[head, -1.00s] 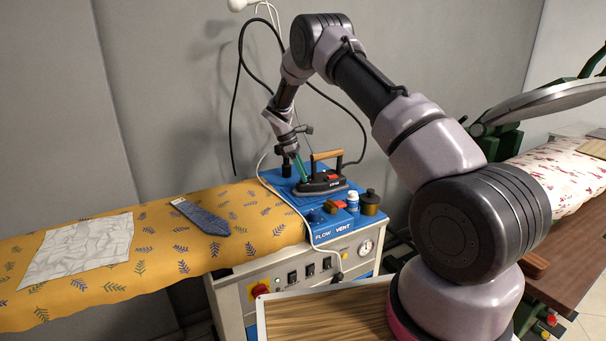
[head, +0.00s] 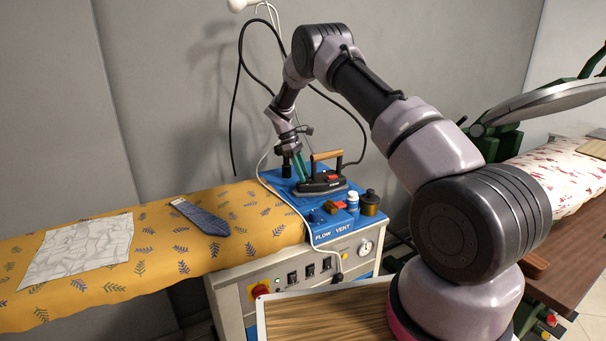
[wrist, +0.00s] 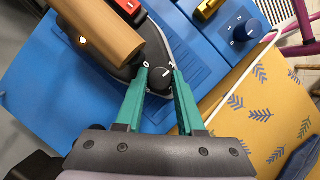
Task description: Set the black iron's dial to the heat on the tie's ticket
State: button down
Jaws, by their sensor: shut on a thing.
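The black iron (head: 322,185) with a wooden handle (head: 326,155) rests on the blue top of the ironing unit; its handle (wrist: 100,35) fills the upper left of the wrist view.
The blue unit top (head: 276,182) also holds a small white bottle (head: 352,200) and a dark amber jar (head: 370,203). A white cloth (head: 78,250) lies on the yellow patterned board (head: 150,290). Black cables hang against the wall behind the iron.

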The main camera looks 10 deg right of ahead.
jog(key=c, duration=0.5)
grip_release()
jog(key=v, duration=1)
jog(key=shift+a+r, duration=0.15)
jog(key=shift+r, duration=0.25)
